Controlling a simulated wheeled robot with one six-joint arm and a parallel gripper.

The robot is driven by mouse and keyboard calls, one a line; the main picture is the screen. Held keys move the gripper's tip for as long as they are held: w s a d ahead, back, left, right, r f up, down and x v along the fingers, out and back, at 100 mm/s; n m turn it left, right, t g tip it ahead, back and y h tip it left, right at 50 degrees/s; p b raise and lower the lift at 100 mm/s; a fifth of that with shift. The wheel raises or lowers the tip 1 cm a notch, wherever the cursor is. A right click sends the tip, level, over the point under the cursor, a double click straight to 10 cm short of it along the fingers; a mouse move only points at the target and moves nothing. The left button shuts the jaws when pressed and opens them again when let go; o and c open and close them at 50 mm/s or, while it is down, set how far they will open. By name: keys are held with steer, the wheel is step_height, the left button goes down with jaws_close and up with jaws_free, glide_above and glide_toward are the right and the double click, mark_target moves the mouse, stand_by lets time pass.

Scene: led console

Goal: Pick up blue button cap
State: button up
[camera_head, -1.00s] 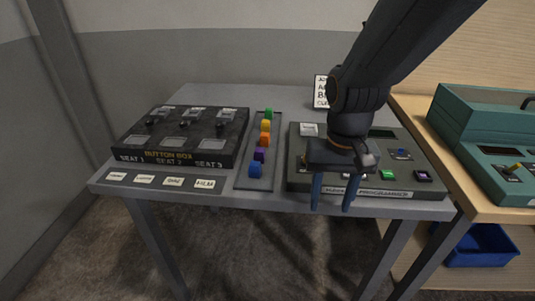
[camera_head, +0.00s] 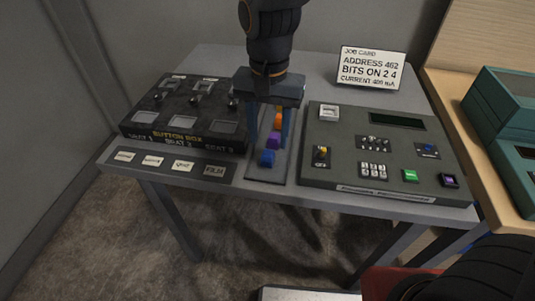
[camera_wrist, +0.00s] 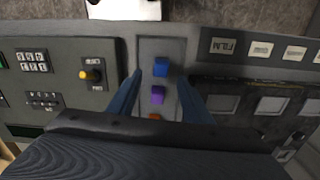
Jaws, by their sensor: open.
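The blue button cap (camera_head: 267,158) sits at the near end of the narrow grey tray (camera_head: 266,174), in front of a purple cap (camera_head: 274,141). In the wrist view the blue cap (camera_wrist: 161,67) lies ahead of the fingertips, roughly between their lines. My gripper (camera_head: 268,142) is open and empty, pointing down over the tray with one finger on each side of the row of caps. The wrist view shows both blue fingers (camera_wrist: 160,80) spread apart. An orange cap (camera_head: 279,121) is partly hidden behind my gripper.
The black button box (camera_head: 190,120) stands close on the left of the tray, and the grey programmer console (camera_head: 345,150) close on the right. A job card (camera_head: 370,67) stands at the back. A teal case (camera_head: 505,125) is on the wooden table at right.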

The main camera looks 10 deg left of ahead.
mark_target(268, 153)
steer(key=shift+s+a+f+p, duration=0.1)
steer(key=shift+f+p, duration=0.25)
steer(key=shift+f, duration=0.9)
steer(key=shift+s+f+p, duration=0.1)
steer(key=shift+f+p, duration=0.2)
steer(key=shift+f, duration=0.9)
steer(key=c, duration=1.1)
